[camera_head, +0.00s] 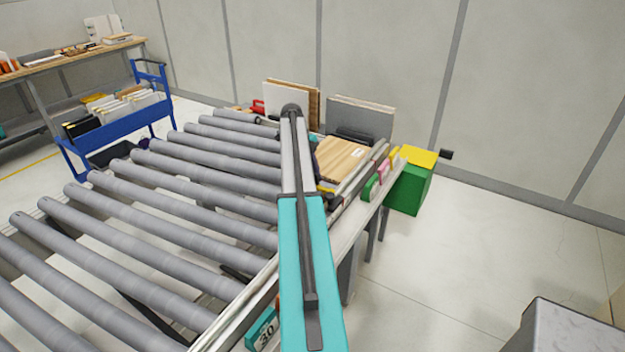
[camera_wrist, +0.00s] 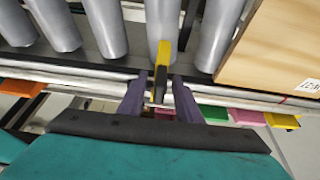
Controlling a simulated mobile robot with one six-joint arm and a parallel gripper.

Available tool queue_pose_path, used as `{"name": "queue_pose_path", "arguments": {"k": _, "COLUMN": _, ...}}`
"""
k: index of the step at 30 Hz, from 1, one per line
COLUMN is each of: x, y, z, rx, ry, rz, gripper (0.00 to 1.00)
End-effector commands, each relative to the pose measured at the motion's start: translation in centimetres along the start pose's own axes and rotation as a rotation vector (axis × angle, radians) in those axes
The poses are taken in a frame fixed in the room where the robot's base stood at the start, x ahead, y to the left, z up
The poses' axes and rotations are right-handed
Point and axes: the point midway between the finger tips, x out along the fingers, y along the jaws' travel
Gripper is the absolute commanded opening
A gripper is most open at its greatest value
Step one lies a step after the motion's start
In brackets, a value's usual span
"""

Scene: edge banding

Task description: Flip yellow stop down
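The yellow stop (camera_wrist: 164,60) is a narrow yellow bar with black on its side. In the wrist view it stands at the roller conveyor's side rail, just left of a wooden board. A small part of it appears to show beside my arm in the head view (camera_head: 325,189). My gripper (camera_wrist: 160,88) is open, with one purple finger on each side of the stop's lower part. I see small gaps between fingers and stop, and cannot tell whether either touches. In the head view my arm hides most of the gripper area.
The wooden board (camera_head: 341,160) lies on the rollers (camera_head: 207,171) close to the stop. Pink (camera_head: 383,168) and green (camera_head: 370,187) tags line the outer rail. A green and yellow box (camera_head: 409,188) stands at the rail's far end. Open floor lies to the right.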

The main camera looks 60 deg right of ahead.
Motion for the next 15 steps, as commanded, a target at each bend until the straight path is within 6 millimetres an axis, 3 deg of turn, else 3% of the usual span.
{"name": "queue_pose_path", "arguments": {"k": 8, "x": -0.4, "y": -0.1, "z": -0.2, "rx": 0.003, "ry": 0.002, "rz": 0.001, "gripper": 0.31}}
{"name": "queue_pose_path", "arguments": {"k": 15, "x": -2.4, "y": -0.1, "z": -0.1, "rx": 0.002, "ry": 0.001, "rz": -0.001, "gripper": 0.31}}
